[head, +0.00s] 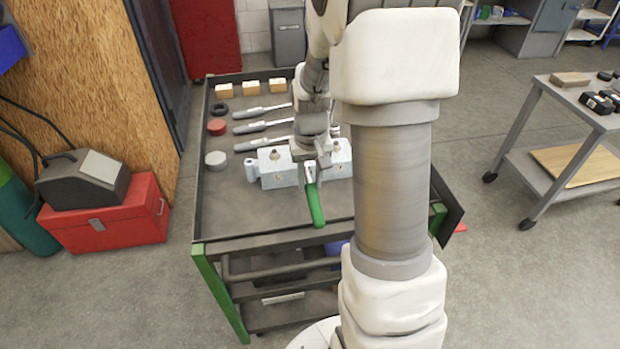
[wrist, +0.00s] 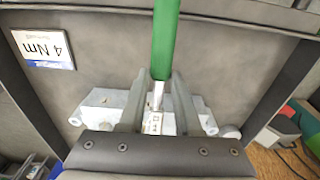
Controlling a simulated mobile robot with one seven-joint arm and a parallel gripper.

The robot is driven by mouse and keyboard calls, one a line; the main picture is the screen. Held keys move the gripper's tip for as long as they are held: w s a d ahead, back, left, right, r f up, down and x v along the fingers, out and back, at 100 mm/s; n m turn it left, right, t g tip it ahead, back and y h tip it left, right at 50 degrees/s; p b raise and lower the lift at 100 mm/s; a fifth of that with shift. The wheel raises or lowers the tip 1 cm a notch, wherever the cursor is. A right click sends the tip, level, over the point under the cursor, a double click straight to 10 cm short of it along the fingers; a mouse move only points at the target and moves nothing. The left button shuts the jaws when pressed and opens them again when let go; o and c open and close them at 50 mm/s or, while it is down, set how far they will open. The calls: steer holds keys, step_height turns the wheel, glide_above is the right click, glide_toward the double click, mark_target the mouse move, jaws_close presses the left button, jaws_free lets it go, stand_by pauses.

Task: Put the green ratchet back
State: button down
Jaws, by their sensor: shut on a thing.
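The green ratchet (head: 316,206) has a green handle and a metal shank. My gripper (head: 309,172) is shut on its metal part, over the cart top. In the wrist view the green handle (wrist: 165,45) points away from the fingers, and the shank sits between both fingertips (wrist: 157,98). The ratchet's head end is partly hidden by my gripper. A pale blue-white block (head: 275,168) lies under and behind my gripper, and it also shows in the wrist view (wrist: 100,108). I cannot tell whether the ratchet touches it.
The cart top (head: 225,215) holds several grey wrenches (head: 262,127), a red disc (head: 217,127), a grey disc (head: 215,158), a black ring (head: 220,109) and wooden blocks (head: 250,86). A "4 Nm" label (wrist: 43,48) lies on it. The front left is clear.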

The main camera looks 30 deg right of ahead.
steer(key=shift+f, duration=0.25)
steer(key=c, duration=0.6)
jaws_free()
steer(key=shift+r, duration=0.1)
